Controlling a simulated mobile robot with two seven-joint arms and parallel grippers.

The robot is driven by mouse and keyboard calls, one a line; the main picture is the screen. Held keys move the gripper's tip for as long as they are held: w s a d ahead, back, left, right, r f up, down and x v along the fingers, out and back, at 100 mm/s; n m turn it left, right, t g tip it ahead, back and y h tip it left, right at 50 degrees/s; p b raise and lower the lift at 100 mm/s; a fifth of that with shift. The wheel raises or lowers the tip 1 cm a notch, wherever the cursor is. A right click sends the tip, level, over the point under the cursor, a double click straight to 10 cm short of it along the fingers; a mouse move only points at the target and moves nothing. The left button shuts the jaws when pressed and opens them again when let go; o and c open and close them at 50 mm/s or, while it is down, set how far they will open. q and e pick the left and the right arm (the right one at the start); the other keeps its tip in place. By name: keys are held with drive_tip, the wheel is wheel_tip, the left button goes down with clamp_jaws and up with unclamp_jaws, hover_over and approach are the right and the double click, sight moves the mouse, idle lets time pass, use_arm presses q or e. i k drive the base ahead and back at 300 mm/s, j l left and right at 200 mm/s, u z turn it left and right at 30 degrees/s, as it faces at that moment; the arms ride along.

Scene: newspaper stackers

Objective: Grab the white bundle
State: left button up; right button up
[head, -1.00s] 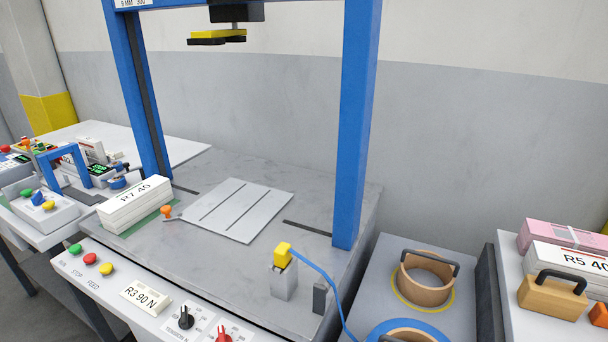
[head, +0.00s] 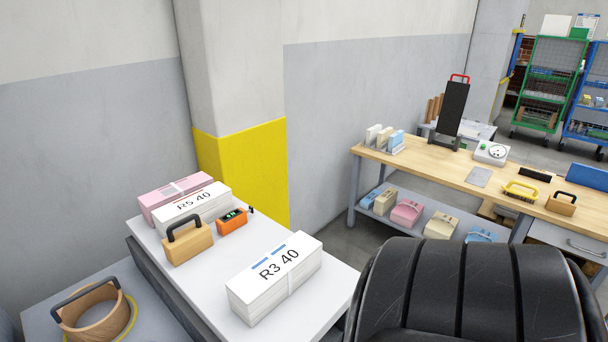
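A white bundle marked "R3 40" (head: 275,279), with a pale band around it, lies near the front of the white table at the lower middle of the head view. A second white bundle marked "R5 40" (head: 194,208) lies farther back on the same table, in front of a pink bundle (head: 172,196). Neither of my grippers is in view. A large black rounded part at the lower right seems to be mine and hides what is behind it.
On the white table (head: 204,288) stand a wooden block with a black handle (head: 187,243) and an orange device (head: 232,221). A wooden ring (head: 92,314) is on a lower grey surface at left. A yellow-based pillar (head: 250,175) rises behind. A wooden workbench (head: 440,170) stands at right.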

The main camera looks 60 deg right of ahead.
sight(257, 290)
drive_tip(key=z, duration=1.6)
